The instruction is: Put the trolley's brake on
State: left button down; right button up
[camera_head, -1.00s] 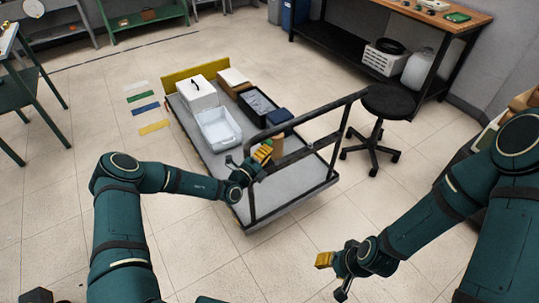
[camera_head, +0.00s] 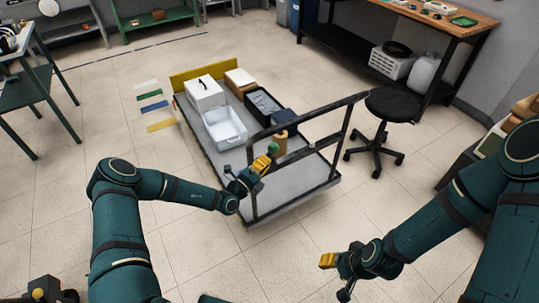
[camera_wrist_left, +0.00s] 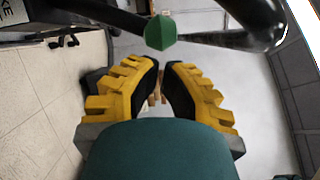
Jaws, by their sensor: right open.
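The trolley (camera_head: 305,182) is a low grey platform with a black tubular handle frame (camera_head: 330,107) at its near right end. A green knob (camera_head: 273,147) sits by the frame. In the left wrist view the faceted green knob (camera_wrist_left: 160,32) is in front of a dark bar. My left gripper (camera_head: 262,164) is just below the knob in the head view. In the left wrist view its yellow fingers (camera_wrist_left: 161,68) are slightly apart, with nothing held between them. My right gripper (camera_head: 328,261) is open and empty over the floor, away from the trolley.
The trolley carries a white box (camera_head: 205,97), a pale bin (camera_head: 225,128), a dark crate (camera_head: 263,102) and a tan cylinder (camera_head: 280,142). A black stool (camera_head: 391,104) stands right of the handle. A plate ending in "KE" (camera_wrist_left: 12,12) is partly cut off. Floor in front is clear.

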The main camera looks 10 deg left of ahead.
pick_arm(q)
jog(key=v, duration=0.7)
jog(key=shift+a+p, duration=0.35)
jog(key=shift+a, duration=0.05)
jog(key=shift+f, duration=0.1)
